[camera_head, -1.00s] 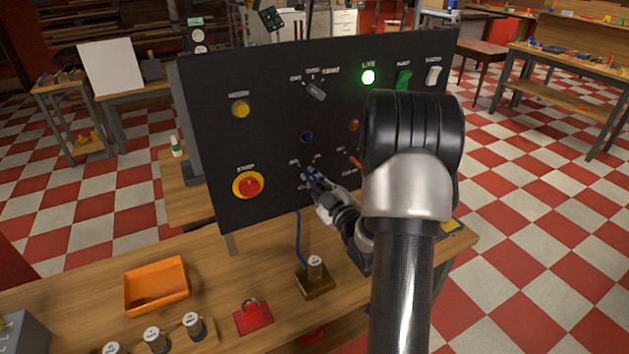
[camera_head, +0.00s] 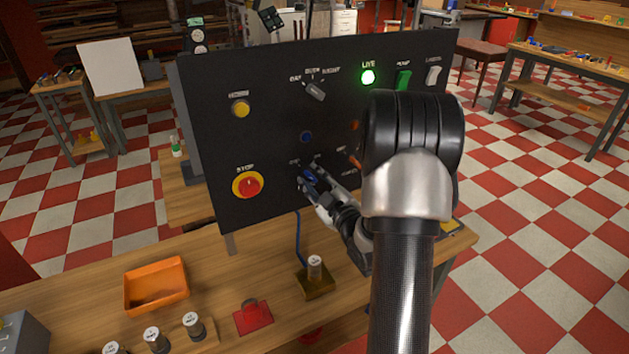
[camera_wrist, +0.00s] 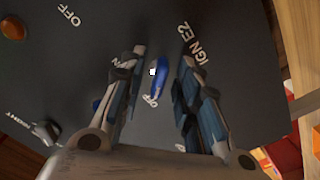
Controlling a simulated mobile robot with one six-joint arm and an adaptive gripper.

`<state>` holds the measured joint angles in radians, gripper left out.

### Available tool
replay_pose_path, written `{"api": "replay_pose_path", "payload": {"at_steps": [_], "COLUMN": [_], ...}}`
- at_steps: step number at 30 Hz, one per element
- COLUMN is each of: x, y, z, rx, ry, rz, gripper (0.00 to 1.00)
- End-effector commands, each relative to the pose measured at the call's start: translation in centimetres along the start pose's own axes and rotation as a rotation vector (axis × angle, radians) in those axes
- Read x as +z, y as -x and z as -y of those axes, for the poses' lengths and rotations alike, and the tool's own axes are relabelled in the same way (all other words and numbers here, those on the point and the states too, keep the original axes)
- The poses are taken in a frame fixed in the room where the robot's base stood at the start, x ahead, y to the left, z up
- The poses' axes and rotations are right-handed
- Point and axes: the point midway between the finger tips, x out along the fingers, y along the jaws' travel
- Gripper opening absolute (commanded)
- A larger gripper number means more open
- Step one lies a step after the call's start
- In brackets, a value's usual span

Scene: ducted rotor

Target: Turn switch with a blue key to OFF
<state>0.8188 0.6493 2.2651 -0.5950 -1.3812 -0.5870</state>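The blue key (camera_wrist: 158,78) stands in its switch on the dark panel, with its lower end beside an "OFF" label in the wrist view; an "IGN E2" label is to its right. In the head view the key (camera_head: 310,175) is partly covered by my gripper (camera_head: 309,171), at the panel's lower middle. My gripper (camera_wrist: 160,68) is open, with one finger on each side of the key and visible gaps between. The key's seat is partly hidden.
The panel (camera_head: 275,85) also carries a red stop button (camera_head: 248,185), a yellow button (camera_head: 240,109), a blue button (camera_head: 306,137), a grey selector (camera_head: 314,91) and a lit green lamp (camera_head: 368,77). An orange switch (camera_wrist: 13,28) sits nearby. Below are an orange bin (camera_head: 155,287) and a red block (camera_head: 253,318).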

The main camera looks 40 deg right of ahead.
Motion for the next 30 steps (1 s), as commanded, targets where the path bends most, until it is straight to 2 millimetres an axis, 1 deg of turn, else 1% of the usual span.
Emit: {"api": "replay_pose_path", "payload": {"at_steps": [5,8,11,18,21,24,30], "x": [0.0,0.1,0.1,0.1,0.1,0.1,0.0], "y": [0.3,1.3,3.2,8.4,10.0,11.2,12.0], "z": [0.0,-0.1,-0.1,-0.1,-0.1,-0.1,-0.1], "rx": [0.001,0.001,0.001,0.003,0.004,0.001,0.0], "ry": [-0.001,-0.001,-0.002,-0.002,-0.002,0.0,0.0], "rz": [0.0,0.003,0.004,0.005,0.004,0.002,-0.002], "gripper": [0.3,0.3,0.3,0.3,0.3,0.3,0.3]}}
